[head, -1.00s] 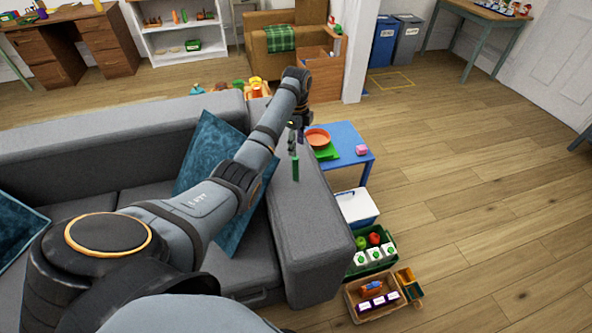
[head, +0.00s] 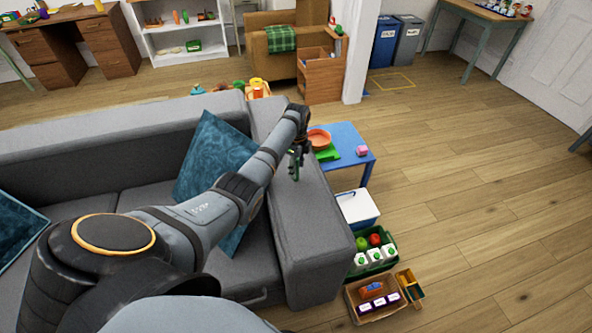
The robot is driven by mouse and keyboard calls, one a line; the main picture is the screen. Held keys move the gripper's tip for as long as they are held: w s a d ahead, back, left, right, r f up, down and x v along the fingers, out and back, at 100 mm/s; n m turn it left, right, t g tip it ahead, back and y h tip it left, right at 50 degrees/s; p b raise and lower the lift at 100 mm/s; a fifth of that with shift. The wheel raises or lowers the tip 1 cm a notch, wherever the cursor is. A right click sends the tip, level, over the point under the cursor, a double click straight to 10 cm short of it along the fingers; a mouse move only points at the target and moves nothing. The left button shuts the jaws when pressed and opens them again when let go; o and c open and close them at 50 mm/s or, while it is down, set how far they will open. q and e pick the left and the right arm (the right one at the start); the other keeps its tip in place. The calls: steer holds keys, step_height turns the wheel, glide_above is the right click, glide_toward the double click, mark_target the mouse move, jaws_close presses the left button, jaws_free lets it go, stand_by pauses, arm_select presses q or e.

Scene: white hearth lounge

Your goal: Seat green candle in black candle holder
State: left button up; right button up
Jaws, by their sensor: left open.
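My left gripper (head: 297,167) is low over the grey sofa's right armrest, fingers pointing down. It is open. A small bit of the green candle (head: 295,170) shows between and behind the fingers, close to the armrest top; most of it is hidden. I cannot make out the black candle holder, so I cannot tell whether the candle sits in it. My right gripper is out of view.
The grey sofa (head: 313,235) with blue cushions fills the left. A blue table (head: 345,140) with an orange bowl (head: 318,138) stands beyond the armrest. A cooler (head: 357,208), a green crate (head: 388,258) and a box lie on the floor at right.

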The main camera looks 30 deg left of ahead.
arm_select(q)
jaws_close()
stand_by(0.4)
steer(key=shift+r, duration=0.25)
steer(key=r, duration=0.2)
steer(key=r+p, duration=0.1)
steer(key=r, duration=0.1)
steer(key=shift+s+d, duration=0.25)
steer(key=shift+s, duration=0.15)
steer(key=s+d+r+p, duration=0.6)
steer(key=s+r+p, duration=0.1)
steer(key=s, duration=0.4)
steer(key=shift+s+d+r, duration=0.15)
steer(key=shift+d+r, duration=0.2)
steer(key=shift+r, duration=0.4)
